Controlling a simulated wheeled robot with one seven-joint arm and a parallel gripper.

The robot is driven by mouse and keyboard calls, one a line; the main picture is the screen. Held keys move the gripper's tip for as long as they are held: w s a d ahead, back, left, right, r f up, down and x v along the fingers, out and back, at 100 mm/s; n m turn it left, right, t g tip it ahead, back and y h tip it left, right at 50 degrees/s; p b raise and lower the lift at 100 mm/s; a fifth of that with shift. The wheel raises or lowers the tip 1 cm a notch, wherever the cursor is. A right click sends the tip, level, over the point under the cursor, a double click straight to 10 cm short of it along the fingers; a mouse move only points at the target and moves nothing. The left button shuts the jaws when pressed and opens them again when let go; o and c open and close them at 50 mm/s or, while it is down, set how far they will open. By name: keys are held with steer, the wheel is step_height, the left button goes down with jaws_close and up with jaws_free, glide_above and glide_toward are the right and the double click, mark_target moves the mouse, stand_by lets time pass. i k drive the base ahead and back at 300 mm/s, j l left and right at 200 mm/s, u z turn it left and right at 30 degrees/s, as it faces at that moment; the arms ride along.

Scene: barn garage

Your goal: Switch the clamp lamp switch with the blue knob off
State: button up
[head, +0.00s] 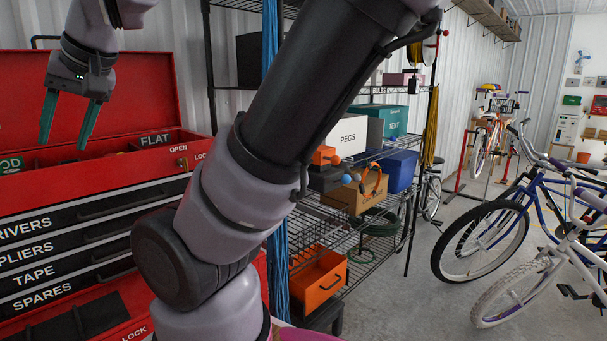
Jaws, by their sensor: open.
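A small blue knob (347,179) shows on the wire shelf at centre right, by the front of a cardboard box. A small orange-red knob (335,160) is just above and left of it, beside an orange block (322,155). The switch body behind the blue knob is too small to make out, so I cannot tell its position. My gripper (66,143) is at the upper left, fingers pointing down, open and empty. It hangs in front of the red tool chest, far to the left of the knob.
The red tool chest (95,190) with labelled drawers fills the left. My arm crosses the middle and hides part of the shelf. Boxes labelled PEGS (348,140) and TENT (380,118) stand behind the knobs. An orange crate (318,282) is below. Bicycles (490,240) stand at right.

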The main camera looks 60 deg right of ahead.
mark_target(345, 180)
steer(key=z, duration=2.4)
steer(key=i+l+z, duration=0.1)
steer(key=z, duration=0.35)
steer(key=l, duration=0.1)
